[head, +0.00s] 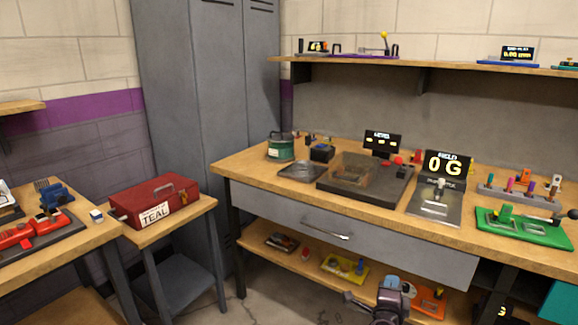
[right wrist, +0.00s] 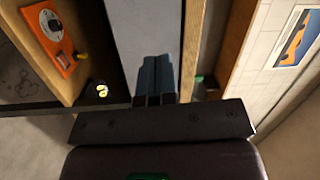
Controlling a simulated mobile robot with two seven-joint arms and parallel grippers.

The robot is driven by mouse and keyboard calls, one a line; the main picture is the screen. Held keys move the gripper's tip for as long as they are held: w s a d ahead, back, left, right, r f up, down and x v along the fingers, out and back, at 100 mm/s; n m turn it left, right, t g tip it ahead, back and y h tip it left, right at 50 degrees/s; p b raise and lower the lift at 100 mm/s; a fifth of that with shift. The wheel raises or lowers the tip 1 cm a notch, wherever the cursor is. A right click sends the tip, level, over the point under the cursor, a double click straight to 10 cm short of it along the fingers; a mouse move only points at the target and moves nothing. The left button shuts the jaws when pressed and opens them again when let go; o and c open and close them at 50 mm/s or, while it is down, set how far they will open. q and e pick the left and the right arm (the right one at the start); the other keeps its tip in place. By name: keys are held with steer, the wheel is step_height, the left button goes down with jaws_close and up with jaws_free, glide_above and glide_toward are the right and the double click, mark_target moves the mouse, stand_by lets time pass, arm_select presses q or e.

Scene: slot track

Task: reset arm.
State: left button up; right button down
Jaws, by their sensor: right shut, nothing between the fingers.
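My right gripper (head: 391,284) is at the bottom of the head view, in front of the lower shelf of the workbench. In the right wrist view its dark blue-grey fingers (right wrist: 155,78) are together, with nothing between them. My left gripper is in neither view.
The long workbench (head: 262,178) carries a black board with a clear cover (head: 352,172), a "0 G" display (head: 446,164) and a green tray (head: 522,226). Its lower shelf (head: 262,237) holds a yellow item (head: 345,268) and an orange item (head: 432,302). A red toolbox (head: 150,196) is at left.

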steer(key=a+r+n+t+y, duration=0.3)
steer(key=a+r+n+y, duration=0.3)
steer(key=n, duration=0.3)
steer(key=s+r+n+g+y+p, duration=0.1)
steer(key=s+n+y+p, duration=0.1)
steer(key=s+n+y, duration=0.4)
arm_select(q)
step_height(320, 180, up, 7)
steer(key=p, duration=0.6)
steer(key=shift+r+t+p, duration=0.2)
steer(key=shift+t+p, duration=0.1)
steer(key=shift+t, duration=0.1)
arm_select(e)
steer(key=s+d+f+n+g+h, duration=0.1)
steer(key=s+f+n+g, duration=0.1)
steer(key=s, duration=1.1)
steer(key=s+d+f+n+g+h, duration=0.1)
steer(key=s+f+n+g, duration=0.2)
steer(key=s, duration=0.9)
steer(key=s+d+f+n+g+h, duration=0.1)
steer(key=s+f, duration=0.3)
steer(key=s, duration=0.9)
steer(key=shift+s+d+f+n+g+h, duration=0.15)
steer(key=shift+s+d+n+g+h, duration=0.2)
steer(key=shift+n+g, duration=0.55)
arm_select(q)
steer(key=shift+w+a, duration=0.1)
